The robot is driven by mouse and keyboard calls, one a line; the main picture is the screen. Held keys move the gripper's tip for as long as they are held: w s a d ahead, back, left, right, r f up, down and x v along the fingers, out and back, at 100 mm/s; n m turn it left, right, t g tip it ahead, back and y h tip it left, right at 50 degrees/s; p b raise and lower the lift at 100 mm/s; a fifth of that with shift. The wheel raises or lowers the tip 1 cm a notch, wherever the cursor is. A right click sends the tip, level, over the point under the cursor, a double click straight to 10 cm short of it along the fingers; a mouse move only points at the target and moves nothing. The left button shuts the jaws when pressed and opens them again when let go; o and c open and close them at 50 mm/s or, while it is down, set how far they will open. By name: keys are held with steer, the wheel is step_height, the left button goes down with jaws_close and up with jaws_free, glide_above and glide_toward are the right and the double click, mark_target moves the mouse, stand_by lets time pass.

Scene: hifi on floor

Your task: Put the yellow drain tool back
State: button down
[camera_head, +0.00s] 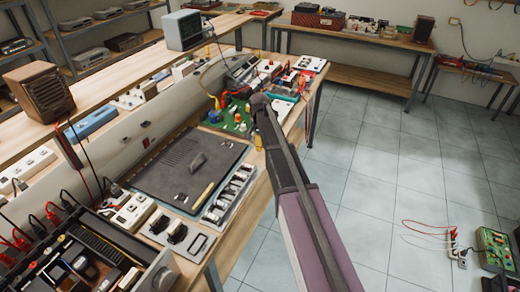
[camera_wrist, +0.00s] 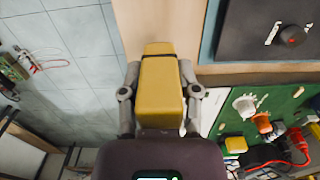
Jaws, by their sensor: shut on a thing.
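In the head view my gripper (camera_head: 258,103) is over the right edge of the workbench, beside the green board. A small yellow part of the tool (camera_head: 258,142) shows just below it; my arm hides the rest. In the wrist view the tool is seen above the wooden bench edge and the floor.
A green board (camera_head: 232,118) with coloured parts stands on the bench, also in the wrist view (camera_wrist: 285,105). A dark mat (camera_head: 165,180) with small tools lies nearer, beside a row of metal parts (camera_head: 228,195).

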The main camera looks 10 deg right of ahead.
mark_target(259, 148)
steer(key=shift+s+f+b, duration=0.1)
steer(key=shift+f+b, duration=1.2)
steer(key=shift+f, duration=0.35)
steer(key=shift+f, duration=0.1)
steer(key=shift+c, duration=1.6)
jaws_free()
steer(key=shift+r, duration=0.25)
step_height(259, 148, up, 12)
steer(key=p, duration=1.2)
steer(key=shift+f, duration=0.1)
steer(key=s+n, duration=0.7)
steer(key=s, duration=2.2)
steer(key=shift+d, duration=0.15)
